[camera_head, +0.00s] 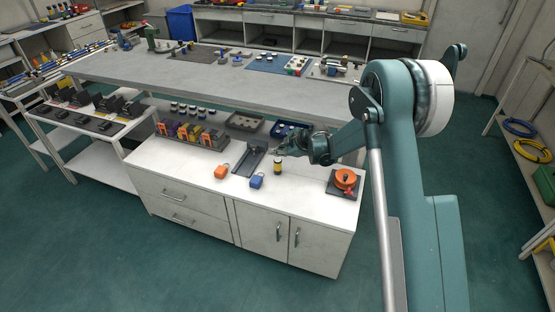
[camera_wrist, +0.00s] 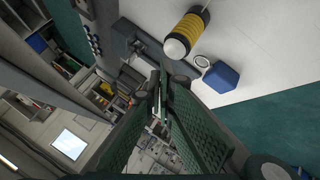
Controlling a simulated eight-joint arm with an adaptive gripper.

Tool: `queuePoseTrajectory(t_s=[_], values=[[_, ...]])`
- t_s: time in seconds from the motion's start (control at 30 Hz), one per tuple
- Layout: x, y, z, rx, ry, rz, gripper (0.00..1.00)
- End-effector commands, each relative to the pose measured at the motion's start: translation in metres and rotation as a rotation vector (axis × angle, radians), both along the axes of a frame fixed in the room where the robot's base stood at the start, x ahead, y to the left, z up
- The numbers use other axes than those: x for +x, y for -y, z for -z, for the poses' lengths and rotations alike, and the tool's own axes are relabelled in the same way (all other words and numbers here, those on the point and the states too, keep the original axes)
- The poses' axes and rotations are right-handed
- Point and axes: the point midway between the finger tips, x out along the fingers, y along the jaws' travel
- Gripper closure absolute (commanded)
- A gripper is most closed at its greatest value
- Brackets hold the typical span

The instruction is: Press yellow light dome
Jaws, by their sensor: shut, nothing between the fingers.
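The yellow light (camera_head: 278,167) is a small upright cylinder with a yellow middle and dark ends, standing on the white cabinet top. In the wrist view it shows as a ribbed yellow body (camera_wrist: 188,33) with a pale rounded dome (camera_wrist: 175,49) at its near end. My gripper (camera_head: 273,152) is above the cabinet top, close to the light and just left of its top in the head view. In the wrist view my gripper's green fingers (camera_wrist: 162,82) are together and empty, pointing beside the dome and apart from it.
A blue padlock (camera_head: 257,182) and an orange padlock (camera_head: 221,171) lie left of the light. A dark bracket (camera_head: 250,161) stands behind them. An orange handwheel on a dark base (camera_head: 345,179) is to the right. A row of dark blocks with orange parts (camera_head: 193,135) is at the back left.

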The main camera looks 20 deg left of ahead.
Motion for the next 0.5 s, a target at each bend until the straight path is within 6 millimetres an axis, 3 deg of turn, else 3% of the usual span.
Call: queuePoseTrajectory(t_s=[0.5], values=[[0.0, 0.0, -0.0076, 0.0, 0.0, 0.0, 1.0]])
